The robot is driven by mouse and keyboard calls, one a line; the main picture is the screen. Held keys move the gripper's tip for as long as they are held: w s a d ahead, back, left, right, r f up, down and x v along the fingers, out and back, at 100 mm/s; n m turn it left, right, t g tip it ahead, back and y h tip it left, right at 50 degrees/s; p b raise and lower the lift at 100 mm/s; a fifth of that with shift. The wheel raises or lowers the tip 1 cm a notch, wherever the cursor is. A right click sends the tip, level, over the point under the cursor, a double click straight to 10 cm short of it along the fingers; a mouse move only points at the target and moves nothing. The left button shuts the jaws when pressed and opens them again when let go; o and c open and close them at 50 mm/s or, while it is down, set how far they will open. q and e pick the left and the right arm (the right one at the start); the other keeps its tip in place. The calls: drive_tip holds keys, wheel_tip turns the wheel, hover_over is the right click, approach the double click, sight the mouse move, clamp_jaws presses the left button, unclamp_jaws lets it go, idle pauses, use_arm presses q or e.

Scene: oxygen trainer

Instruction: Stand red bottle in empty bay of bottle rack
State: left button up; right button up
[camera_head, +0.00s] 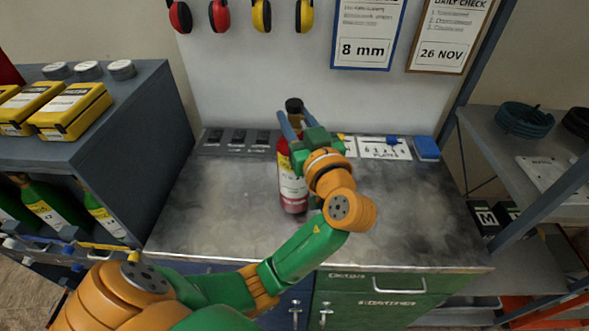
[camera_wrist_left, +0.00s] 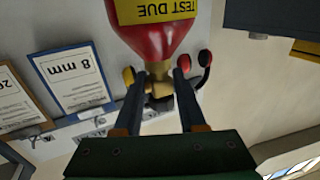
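The red bottle (camera_head: 292,187) is upright over the metal bench, its base at or just above the top. It has a pale label, a yellow band and a dark top. My left gripper (camera_head: 292,122) is at its neck. In the left wrist view the red bottle (camera_wrist_left: 155,35) appears inverted, and my left gripper (camera_wrist_left: 160,78) has one finger on each side of the brass neck. Whether the fingers press on it is unclear. Several green bottles (camera_head: 103,215) stand at the far left in what looks like the bottle rack, partly hidden. I cannot make out its empty bay. My right gripper is out of view.
The metal bench top (camera_head: 215,215) is mostly clear. Yellow cases (camera_head: 72,110) lie on the grey cabinet (camera_head: 140,120) above the green bottles. A blue block (camera_head: 426,148) sits at the bench's back right. Shelving (camera_head: 480,150) stands on the right.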

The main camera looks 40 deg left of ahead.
use_arm(q)
drive_tip(key=shift+w, duration=0.1)
clamp_jaws()
drive_tip(key=shift+a+f, duration=0.1)
idle(0.8)
